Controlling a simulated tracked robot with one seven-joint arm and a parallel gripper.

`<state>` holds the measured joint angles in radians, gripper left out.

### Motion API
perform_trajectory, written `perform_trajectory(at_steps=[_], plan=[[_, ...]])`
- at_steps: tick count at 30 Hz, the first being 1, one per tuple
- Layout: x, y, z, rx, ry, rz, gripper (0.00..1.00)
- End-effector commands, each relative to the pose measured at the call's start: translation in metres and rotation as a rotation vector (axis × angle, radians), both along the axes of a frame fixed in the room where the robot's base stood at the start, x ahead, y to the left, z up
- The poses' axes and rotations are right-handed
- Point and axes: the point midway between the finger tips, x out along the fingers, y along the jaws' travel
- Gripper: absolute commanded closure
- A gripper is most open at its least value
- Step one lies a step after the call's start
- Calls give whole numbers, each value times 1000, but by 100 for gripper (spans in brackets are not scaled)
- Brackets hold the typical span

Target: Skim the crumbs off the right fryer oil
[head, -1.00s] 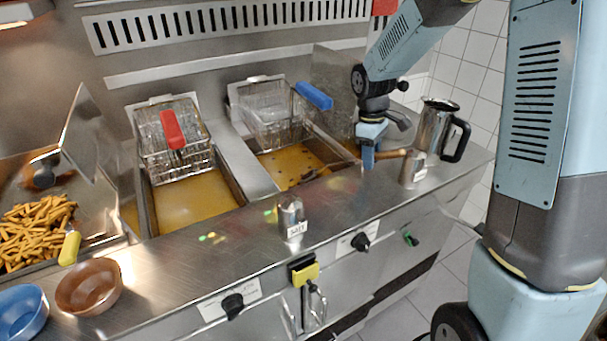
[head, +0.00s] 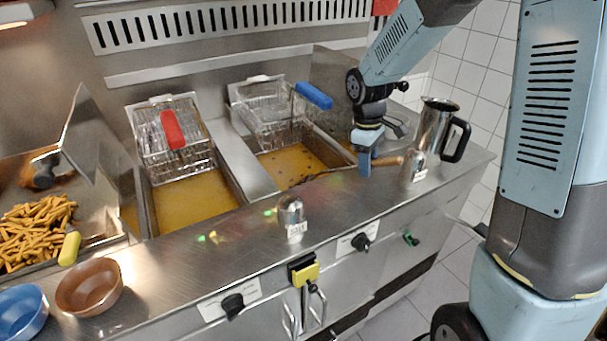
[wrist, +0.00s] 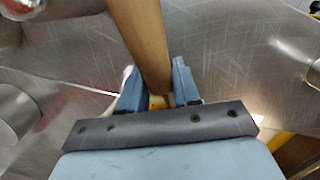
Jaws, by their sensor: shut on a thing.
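The right fryer's oil (head: 286,163) is golden, with dark crumbs showing toward its edges. A basket with a blue handle (head: 314,95) hangs above the back of this vat. My gripper (head: 366,165) is right of the vat, above the steel counter. It is shut on a wooden handle (head: 389,161), which also shows between the fingers in the wrist view (wrist: 141,40). The handle's other end reaches left toward the vat's front right corner. The tool's head is too small and dark to make out clearly.
A steel jug (head: 432,125) and a small labelled steel container (head: 414,167) stand close right of my gripper. A steel shaker (head: 291,214) stands on the front ledge. The left fryer (head: 195,203) has a red-handled basket. Fries (head: 38,224) and bowls (head: 90,287) are far left.

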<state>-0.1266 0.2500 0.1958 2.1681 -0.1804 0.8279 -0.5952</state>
Motion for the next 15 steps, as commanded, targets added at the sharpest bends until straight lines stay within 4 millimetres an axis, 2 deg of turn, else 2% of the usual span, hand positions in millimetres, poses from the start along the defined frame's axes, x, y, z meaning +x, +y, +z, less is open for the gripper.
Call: perform_trajectory(at_steps=[10,15], plan=[[-1,0,-1,-2,5,2,100],[-2,8,-1,-2,5,5,100]])
